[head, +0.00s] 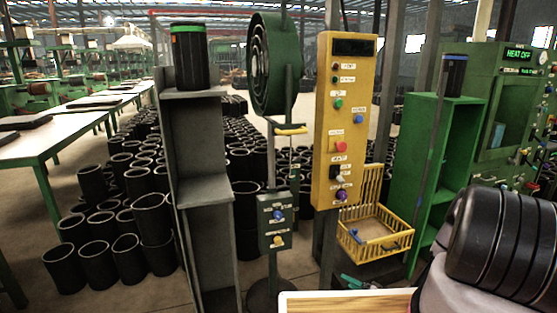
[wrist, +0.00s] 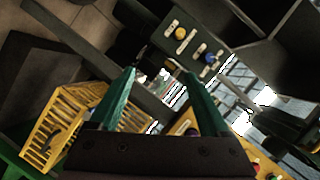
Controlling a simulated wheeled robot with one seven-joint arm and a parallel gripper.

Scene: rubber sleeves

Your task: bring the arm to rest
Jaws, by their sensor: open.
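My gripper (wrist: 160,73) shows in the wrist view with its two green fingers spread apart and nothing between them. The dark palm fills the bottom middle of that view. In the head view my black arm (head: 505,245) is at the lower right. Small teal pieces (head: 352,282) below the yellow basket may be my fingertips, but I cannot tell for sure. The wrist view is tilted and looks past the fingers toward the grey-green button box (wrist: 195,42), which is apart from them.
A yellow control panel (head: 347,110) stands in the middle with a yellow wire basket (head: 375,232) at its lower right. The button box on a stand (head: 277,222), a grey shelf (head: 205,150) and a green shelf (head: 450,130) are nearby. Black sleeves (head: 125,258) cover the floor at left.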

